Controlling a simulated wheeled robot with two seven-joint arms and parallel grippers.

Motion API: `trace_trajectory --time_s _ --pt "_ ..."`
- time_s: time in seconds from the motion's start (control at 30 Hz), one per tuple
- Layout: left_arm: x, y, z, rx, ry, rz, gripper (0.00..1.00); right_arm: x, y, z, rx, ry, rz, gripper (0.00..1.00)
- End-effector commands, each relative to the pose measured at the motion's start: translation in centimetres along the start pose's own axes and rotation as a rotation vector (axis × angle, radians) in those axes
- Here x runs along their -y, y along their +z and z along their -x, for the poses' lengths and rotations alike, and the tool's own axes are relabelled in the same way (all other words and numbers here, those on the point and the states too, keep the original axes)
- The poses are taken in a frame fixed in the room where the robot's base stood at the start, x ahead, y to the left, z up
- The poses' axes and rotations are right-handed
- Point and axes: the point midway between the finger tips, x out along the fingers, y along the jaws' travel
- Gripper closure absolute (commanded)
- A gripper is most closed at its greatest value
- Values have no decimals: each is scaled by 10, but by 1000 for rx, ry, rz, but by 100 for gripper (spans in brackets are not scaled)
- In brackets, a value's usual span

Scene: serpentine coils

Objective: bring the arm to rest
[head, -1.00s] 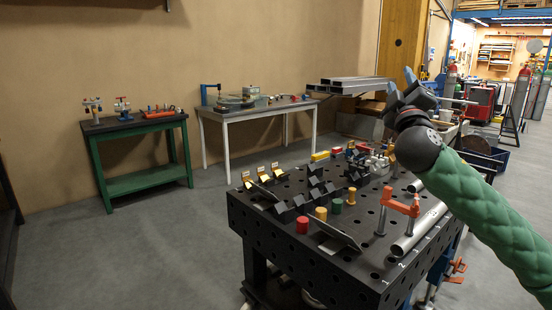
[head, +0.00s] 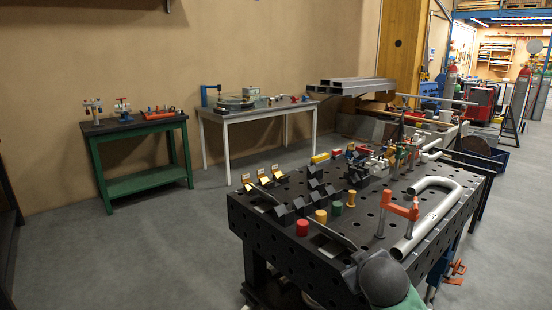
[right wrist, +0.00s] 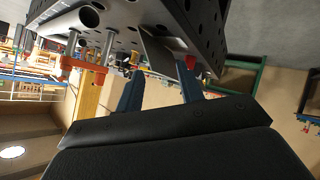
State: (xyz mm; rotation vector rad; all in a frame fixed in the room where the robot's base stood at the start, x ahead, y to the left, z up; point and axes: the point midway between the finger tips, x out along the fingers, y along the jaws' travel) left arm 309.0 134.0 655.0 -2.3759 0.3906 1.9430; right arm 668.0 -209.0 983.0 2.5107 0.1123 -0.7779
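My right arm shows in the head view only as a dark rounded wrist joint (head: 382,278) with a bit of green sleeve, low at the near edge of the black table. In the right wrist view the two blue fingers of my right gripper (right wrist: 157,88) stand apart with nothing between them. The black perforated table (head: 300,268) holds a silver U-bent pipe (head: 408,246) along its right side. An orange clamp (head: 400,211) stands by the pipe. The pipe's open end (right wrist: 89,16) also shows in the right wrist view. My left gripper is not in view.
Black V-blocks (head: 284,213), a red cylinder (head: 302,227), a green cylinder (head: 337,207) and a tilted grey plate (head: 333,236) are on the table. A green workbench (head: 150,186) and a white-legged table (head: 240,122) stand by the wall. The floor at left is clear.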

Motion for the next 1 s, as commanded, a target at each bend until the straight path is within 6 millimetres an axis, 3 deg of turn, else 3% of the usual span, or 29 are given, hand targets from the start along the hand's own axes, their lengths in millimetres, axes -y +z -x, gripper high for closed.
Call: trace_trajectory --time_s 0.2,0.57,1.0 --pt "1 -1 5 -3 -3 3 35 55 58 5 80 -129 -74 62" --pt "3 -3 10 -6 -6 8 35 128 154 24 241 -264 -194 62" --pt "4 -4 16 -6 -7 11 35 220 279 73 493 -400 -314 62"
